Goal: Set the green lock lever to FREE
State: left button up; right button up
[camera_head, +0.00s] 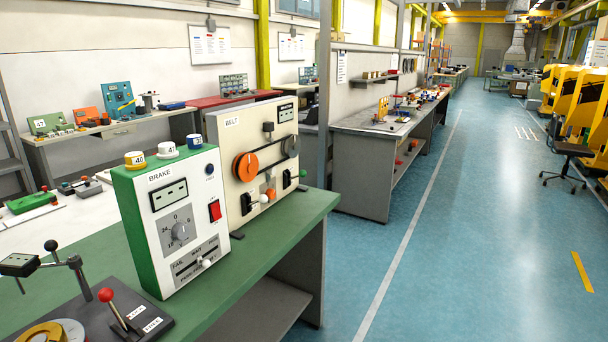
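I cannot make out a lever that is plainly green and marked FREE. At the lower left, a dark base (155,318) on the green bench carries a lever with a red ball knob (106,295). Two small white labels (143,317) lie beside it, their words too small to read surely. Further back on the left, a low green device (32,201) has a small red knob, and its markings cannot be read. Neither of my grippers shows in this view.
The BRAKE box (181,216) and the BELT panel (257,150) stand upright on the green bench (285,232). A black-knobbed stand (51,246) and a yellow ring (42,332) are at the lower left. The blue floor (470,240) right of the bench is clear.

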aim_at(302, 173)
jog(key=i+l+u, duration=0.1)
jog(key=i+l, duration=0.2)
jog(key=i+l+u, duration=0.1)
jog(key=i+l, duration=0.2)
jog(key=i+l+u, duration=0.1)
jog(key=i+l, duration=0.2)
jog(key=l, duration=0.15)
jog(key=i+l+u, duration=0.1)
jog(key=i+l, duration=0.15)
jog(key=l, duration=0.15)
jog(key=i+l, duration=0.25)
jog(key=l, duration=0.15)
jog(key=i+l+u, duration=0.15)
jog(key=l, duration=0.25)
jog(key=i, duration=0.1)
